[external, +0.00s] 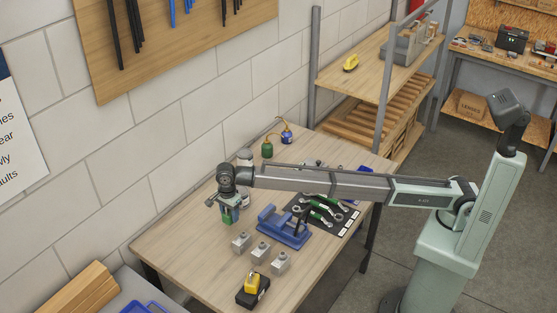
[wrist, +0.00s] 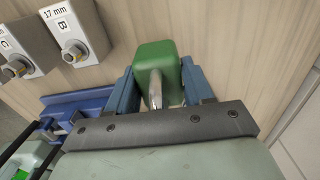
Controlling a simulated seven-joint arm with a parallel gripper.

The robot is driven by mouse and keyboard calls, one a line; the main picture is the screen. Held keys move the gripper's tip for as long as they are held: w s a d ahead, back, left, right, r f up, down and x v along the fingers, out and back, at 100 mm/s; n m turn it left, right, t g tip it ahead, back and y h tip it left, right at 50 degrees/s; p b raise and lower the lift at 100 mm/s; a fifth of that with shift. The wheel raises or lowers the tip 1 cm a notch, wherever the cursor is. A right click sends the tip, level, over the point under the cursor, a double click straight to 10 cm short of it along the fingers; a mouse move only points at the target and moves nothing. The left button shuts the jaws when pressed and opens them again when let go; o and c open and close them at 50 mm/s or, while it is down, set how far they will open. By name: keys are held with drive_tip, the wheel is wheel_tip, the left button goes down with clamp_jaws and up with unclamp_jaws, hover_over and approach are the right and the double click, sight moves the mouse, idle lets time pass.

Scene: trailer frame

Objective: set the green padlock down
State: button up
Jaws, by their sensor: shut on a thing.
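The green padlock (external: 227,217) hangs below my wrist over the wooden workbench (external: 185,244), near its wall side. In the wrist view the padlock (wrist: 152,53) has a green body and a silver shackle that points back toward my gripper. My gripper (external: 230,208) points down and is shut on the padlock. Its blue fingers, one on each side, also show in the wrist view (wrist: 160,82). I cannot tell whether the padlock's underside touches the bench.
A blue vise (external: 283,228) stands right of my gripper. Several grey blocks with bolts (external: 260,251) are in front, with a yellow-and-black object (external: 252,288) nearer the edge. Bare bench lies left of the gripper.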

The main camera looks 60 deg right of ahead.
drive_tip(key=shift+f, duration=2.55)
drive_tip(key=shift+f, duration=0.15)
drive_tip(key=o, duration=1.4)
wheel_tip(320, 180, up, 12)
drive_tip(key=shift+r, duration=0.15)
